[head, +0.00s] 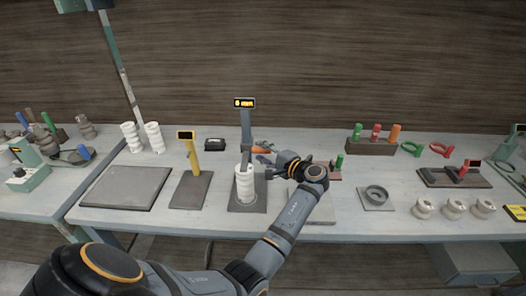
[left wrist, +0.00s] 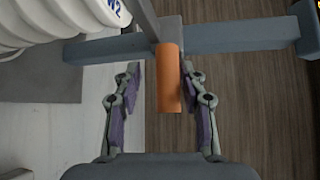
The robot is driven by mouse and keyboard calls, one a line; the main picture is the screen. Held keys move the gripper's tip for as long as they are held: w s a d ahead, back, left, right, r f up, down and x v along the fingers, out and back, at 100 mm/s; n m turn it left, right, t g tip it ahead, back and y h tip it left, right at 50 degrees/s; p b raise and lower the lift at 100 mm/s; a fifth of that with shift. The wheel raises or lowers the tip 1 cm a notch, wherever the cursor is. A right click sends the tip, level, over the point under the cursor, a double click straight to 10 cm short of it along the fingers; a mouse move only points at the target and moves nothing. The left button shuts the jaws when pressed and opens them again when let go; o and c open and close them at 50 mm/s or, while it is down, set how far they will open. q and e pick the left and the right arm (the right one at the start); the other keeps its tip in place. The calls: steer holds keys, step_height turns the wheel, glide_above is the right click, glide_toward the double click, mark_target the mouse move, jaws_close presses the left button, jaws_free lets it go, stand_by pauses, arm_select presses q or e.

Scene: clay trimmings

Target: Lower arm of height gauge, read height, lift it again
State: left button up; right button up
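The height gauge has a blue-grey post (head: 246,128) on a flat dark base (head: 247,207). Its display (head: 245,103) on top is lit with orange characters, too small to read surely. A white ribbed piece (head: 244,184) stands upright on the base under the arm; in the left wrist view it (left wrist: 60,22) bears a mark like "W2". The gauge's arm (left wrist: 235,36) carries an orange handle (left wrist: 170,80), also in the head view (head: 262,149). My left gripper (left wrist: 160,95) is open around the handle, with a clear gap on the handle's left. My right gripper is not in view.
A yellow gauge (head: 192,155) with a dark display stands left of the height gauge, beside a grey slab (head: 127,188). Two white ribbed pieces (head: 154,137) stand behind. To the right are a grey ring (head: 376,193), several pale spools (head: 454,208) and a rack (head: 371,147).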

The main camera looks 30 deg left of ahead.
arm_select(q)
steer(key=shift+r, duration=0.15)
steer(key=shift+r, duration=0.3)
step_height(320, 180, up, 9)
steer(key=shift+r, duration=0.2)
steer(key=shift+w, duration=0.1)
